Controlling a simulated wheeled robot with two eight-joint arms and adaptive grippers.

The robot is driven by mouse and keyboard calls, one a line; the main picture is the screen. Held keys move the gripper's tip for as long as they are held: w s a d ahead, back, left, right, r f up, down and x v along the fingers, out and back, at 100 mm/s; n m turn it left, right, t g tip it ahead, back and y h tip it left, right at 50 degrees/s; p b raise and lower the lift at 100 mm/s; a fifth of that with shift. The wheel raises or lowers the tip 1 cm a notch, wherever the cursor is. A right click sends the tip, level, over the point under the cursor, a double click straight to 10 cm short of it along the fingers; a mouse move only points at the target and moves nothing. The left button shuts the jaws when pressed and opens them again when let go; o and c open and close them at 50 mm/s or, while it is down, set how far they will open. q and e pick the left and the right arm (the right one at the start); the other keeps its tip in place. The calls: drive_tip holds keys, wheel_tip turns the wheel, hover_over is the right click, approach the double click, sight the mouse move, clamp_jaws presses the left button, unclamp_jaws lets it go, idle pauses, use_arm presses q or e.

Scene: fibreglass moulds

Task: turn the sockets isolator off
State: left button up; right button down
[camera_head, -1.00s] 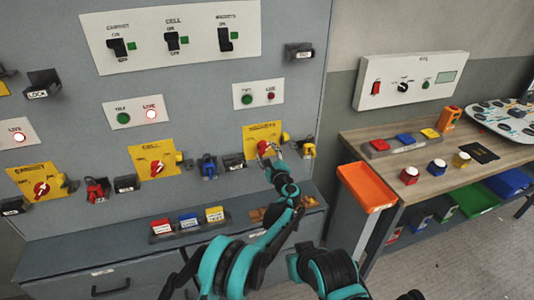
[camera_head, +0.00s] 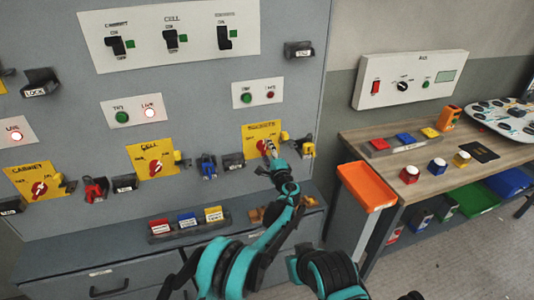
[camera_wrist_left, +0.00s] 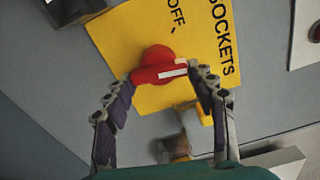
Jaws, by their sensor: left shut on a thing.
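The yellow sockets isolator plate (camera_head: 255,130) is on the grey cabinet front, right of the cell and cabinet plates. Its red rotary handle (camera_wrist_left: 156,68) has a white stripe. In the left wrist view the stripe lies across the picture, towards the SOCKETS title side, and does not point at the printed word OFF. My left gripper (camera_head: 270,148) is at the handle, with one finger on each side, shut on it; its fingers also show in the left wrist view (camera_wrist_left: 168,82). My right gripper is not in view.
The cell isolator (camera_head: 155,168) and cabinet isolator (camera_head: 39,188) are to the left. A black holder (camera_head: 233,161) and padlocks, one blue (camera_head: 208,166), hang close by. The lamp plate (camera_head: 258,94) is above. An orange tray (camera_head: 366,187) and a wooden bench are right.

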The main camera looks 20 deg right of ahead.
use_arm(q)
drive_tip(key=n, duration=0.5)
drive_tip(key=shift+w+r+n, duration=0.1)
drive_tip(key=shift+r+n, duration=0.15)
drive_tip(key=shift+n, duration=0.05)
drive_tip(key=n, duration=0.5)
drive_tip(key=shift+a+r, duration=0.1)
drive_tip(key=shift+a, duration=0.05)
drive_tip(key=shift+n+b, duration=0.3)
drive_tip(key=o, duration=1.2)
drive_tip(key=shift+c, duration=0.2)
wheel_tip(320, 180, up, 10)
drive_tip(key=shift+f, duration=0.1)
